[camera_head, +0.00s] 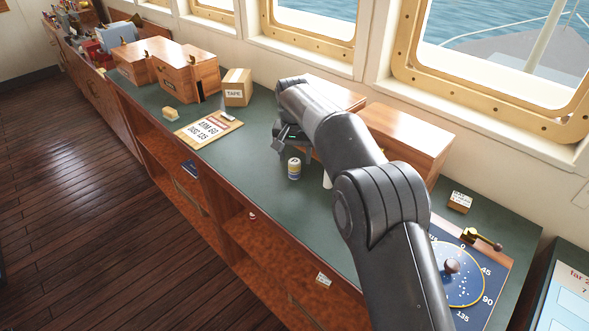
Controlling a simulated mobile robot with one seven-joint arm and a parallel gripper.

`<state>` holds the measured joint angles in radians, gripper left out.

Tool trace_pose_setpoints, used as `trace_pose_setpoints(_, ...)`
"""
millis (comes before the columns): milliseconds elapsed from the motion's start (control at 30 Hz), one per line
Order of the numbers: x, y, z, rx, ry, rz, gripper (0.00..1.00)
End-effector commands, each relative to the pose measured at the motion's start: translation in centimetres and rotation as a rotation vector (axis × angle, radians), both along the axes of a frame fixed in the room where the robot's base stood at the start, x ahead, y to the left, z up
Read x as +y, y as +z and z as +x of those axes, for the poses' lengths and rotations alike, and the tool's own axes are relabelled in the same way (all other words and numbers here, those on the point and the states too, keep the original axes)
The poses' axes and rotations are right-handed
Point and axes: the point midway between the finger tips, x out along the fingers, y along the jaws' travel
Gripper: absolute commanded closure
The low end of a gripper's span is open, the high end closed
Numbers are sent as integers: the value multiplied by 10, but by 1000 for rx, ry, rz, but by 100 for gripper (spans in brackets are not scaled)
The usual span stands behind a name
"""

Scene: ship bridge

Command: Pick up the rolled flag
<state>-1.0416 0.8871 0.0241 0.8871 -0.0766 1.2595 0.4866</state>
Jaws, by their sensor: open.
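My gripper (284,147) is over the green counter (255,180), beyond my dark arm, with its fingers pointing down. It looks empty. A small upright cylinder with a blue and yellow band and a pale top (294,169) stands on the counter just below and in front of the gripper, apart from it. A small white thing (327,181) stands to its right, partly hidden by my arm. I cannot clearly make out a rolled flag; I cannot tell whether either of these is it. My arm hides part of the counter.
A clipboard (208,131) and a cardboard TAPE box (236,88) lie left of the gripper. Wooden boxes (410,140) line the window side. A compass board (460,275) and a small labelled box (460,201) are at the right. The counter's front strip is mostly clear.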

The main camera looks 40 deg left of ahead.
Motion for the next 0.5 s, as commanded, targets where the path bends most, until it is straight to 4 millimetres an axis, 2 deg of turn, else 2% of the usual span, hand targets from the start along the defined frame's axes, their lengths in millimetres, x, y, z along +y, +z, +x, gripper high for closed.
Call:
trace_pose_setpoints(200,3,-33,1,1,0,-3,40)
trace_pose_setpoints(300,4,-43,2,-1,0,-1,40)
trace_pose_setpoints(500,5,-45,3,-1,0,1,40)
